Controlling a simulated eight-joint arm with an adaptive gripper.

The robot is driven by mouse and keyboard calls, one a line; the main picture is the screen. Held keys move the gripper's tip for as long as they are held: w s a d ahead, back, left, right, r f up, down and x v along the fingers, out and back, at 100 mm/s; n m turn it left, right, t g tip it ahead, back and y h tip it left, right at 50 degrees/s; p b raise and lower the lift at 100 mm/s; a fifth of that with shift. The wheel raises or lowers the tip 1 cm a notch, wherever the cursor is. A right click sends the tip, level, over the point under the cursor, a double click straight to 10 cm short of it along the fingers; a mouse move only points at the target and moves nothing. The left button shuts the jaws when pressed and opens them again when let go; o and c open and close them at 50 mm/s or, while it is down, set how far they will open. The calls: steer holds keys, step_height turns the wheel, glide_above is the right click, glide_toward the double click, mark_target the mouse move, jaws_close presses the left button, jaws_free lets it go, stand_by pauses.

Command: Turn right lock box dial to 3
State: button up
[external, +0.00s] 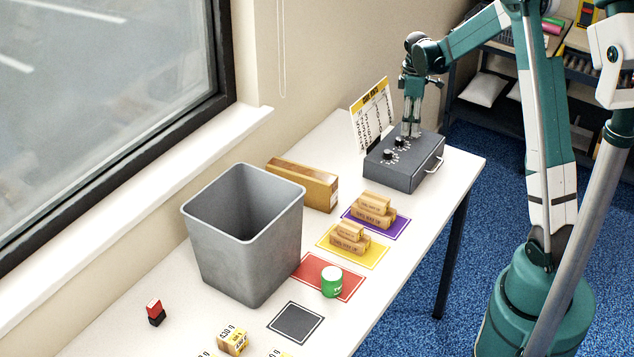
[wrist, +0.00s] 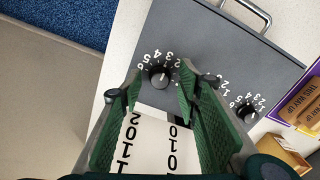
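The grey lock box (external: 405,168) stands at the far end of the white table, with black dials on its top. Two dials, one nearer (external: 387,155) and one beyond it (external: 398,143), show in the external view. My gripper (external: 410,132) points down over the box's far end and hides the dial there. In the wrist view that end dial (wrist: 160,76) sits between the fingertips of my gripper (wrist: 159,82), with gaps beside it. The fingers are apart. Its pointer setting is too small to read surely. Another dial (wrist: 246,112) is at the right; the middle dial is mostly hidden by a finger.
A number card (external: 372,115) stands behind the box, close to my gripper; it also shows in the wrist view (wrist: 150,140).

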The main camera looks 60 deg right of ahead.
step_height(320, 180, up, 12)
stand_by(0.7)
steer(key=shift+a, duration=0.1)
stand_by(0.5)
steer(key=s+a+r+m+t, duration=0.15)
steer(key=a+r, duration=0.25)
steer(key=a, duration=0.5)
steer(key=s+a+r+t+h, duration=0.1)
steer(key=s+a+r, duration=0.15)
steer(key=a, duration=0.75)
steer(key=s+a+r+m+t, duration=0.1)
steer(key=a+r, duration=0.3)
steer(key=a, duration=0.5)
steer(key=s+a+f+m+t, duration=0.1)
steer(key=s+a+t, duration=0.1)
steer(key=s+a, duration=0.5)
steer(key=s+a+f+m+t+y, duration=0.1)
steer(key=s+a, duration=0.7)
steer(key=a, duration=0.5)
steer(key=shift+s+a+f+t, duration=0.2)
steer(key=shift+s+f+t, duration=0.1)
steer(key=shift+f+t, duration=0.05)
